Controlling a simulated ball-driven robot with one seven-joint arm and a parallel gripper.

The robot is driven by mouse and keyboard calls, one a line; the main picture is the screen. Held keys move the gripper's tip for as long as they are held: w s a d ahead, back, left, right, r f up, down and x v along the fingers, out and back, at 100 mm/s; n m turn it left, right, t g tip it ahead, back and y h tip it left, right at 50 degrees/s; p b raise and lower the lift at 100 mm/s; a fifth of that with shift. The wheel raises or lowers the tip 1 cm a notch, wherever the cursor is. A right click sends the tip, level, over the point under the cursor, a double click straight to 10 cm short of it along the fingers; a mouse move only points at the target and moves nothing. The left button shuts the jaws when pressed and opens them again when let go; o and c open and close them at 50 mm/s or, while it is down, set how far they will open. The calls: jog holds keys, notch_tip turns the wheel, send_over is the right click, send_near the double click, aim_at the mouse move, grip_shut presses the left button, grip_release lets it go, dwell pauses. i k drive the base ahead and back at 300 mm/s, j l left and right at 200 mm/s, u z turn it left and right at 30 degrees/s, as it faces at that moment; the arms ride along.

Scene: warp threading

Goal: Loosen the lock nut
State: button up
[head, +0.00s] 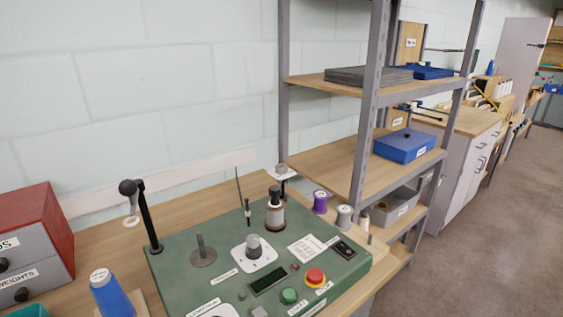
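A green machine panel (170,272) lies on the wooden bench. On it stand a grey knob (254,246) on a white dial plate, a grey post on a round disc (203,257), a dark-topped cylinder with a pale band (275,215), and a thin upright rod (240,188) with a small fitting low on it. A black post (149,222) with a ball top and a pale ring rises at the panel's left edge. I cannot tell which part is the lock nut, or whether it shows. My gripper is not in view.
A blue cone (110,297) and a red-and-grey drawer box (38,235) stand left of the panel. Purple (320,202) and grey (344,217) spools stand at its right. A red button (315,277) and green button (289,296) are at its front. Metal shelving (365,120) rises behind right.

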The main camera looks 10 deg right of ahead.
aim_at(280, 168)
jog(key=i+l+z, duration=0.1)
jog(key=i+l, duration=0.2)
jog(key=i, duration=0.15)
jog(key=i+l+z, duration=0.1)
jog(key=i+l, duration=0.2)
jog(key=i, duration=0.2)
